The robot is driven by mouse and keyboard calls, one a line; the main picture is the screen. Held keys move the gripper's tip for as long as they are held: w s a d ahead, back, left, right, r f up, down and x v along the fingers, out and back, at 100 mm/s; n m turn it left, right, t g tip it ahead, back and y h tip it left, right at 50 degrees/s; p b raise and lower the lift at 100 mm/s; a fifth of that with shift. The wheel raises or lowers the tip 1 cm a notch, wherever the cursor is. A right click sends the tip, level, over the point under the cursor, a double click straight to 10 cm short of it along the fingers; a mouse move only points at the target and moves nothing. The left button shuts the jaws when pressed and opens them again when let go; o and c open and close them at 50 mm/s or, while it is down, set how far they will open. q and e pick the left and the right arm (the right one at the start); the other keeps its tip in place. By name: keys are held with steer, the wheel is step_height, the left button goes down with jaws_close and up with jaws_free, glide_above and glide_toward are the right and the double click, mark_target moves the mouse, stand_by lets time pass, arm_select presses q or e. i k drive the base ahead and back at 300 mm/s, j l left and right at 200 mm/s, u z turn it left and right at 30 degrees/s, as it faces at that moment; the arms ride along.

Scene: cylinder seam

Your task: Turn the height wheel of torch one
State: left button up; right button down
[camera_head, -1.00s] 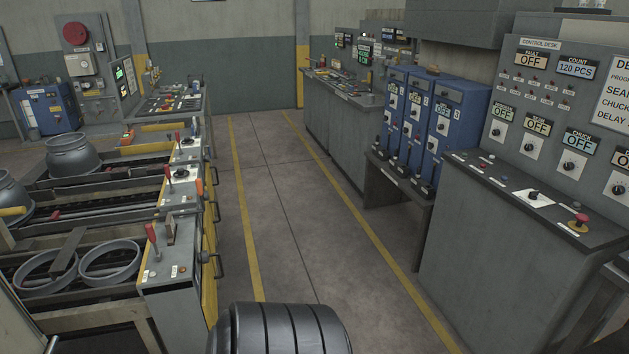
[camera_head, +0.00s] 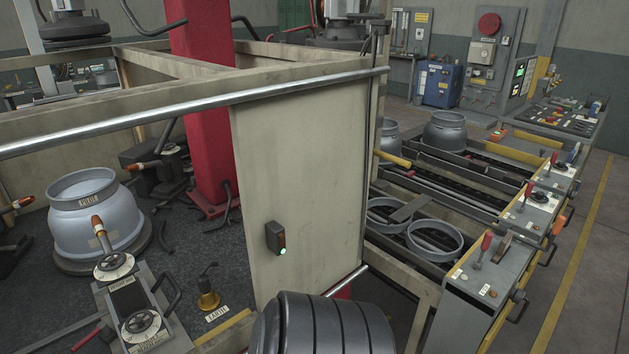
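Two round dials with pale scales sit on a grey panel at the lower left. The lower dial (camera_head: 143,326) is at the near end of the panel. Another orange-tipped tool (camera_head: 18,204) points in from the left edge. Neither of my grippers is in view.
A cream guard panel (camera_head: 300,190) with a metal rail (camera_head: 200,108) and a red column (camera_head: 203,110) stand in the middle. A brass fitting (camera_head: 208,300) sits beside the dials. A conveyor with grey rings (camera_head: 434,240) is to the right. The floor at far right is clear.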

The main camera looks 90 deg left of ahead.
mark_target(111, 261)
steer(key=u, duration=4.05)
steer(key=j, duration=0.7)
steer(key=k+z, duration=0.05)
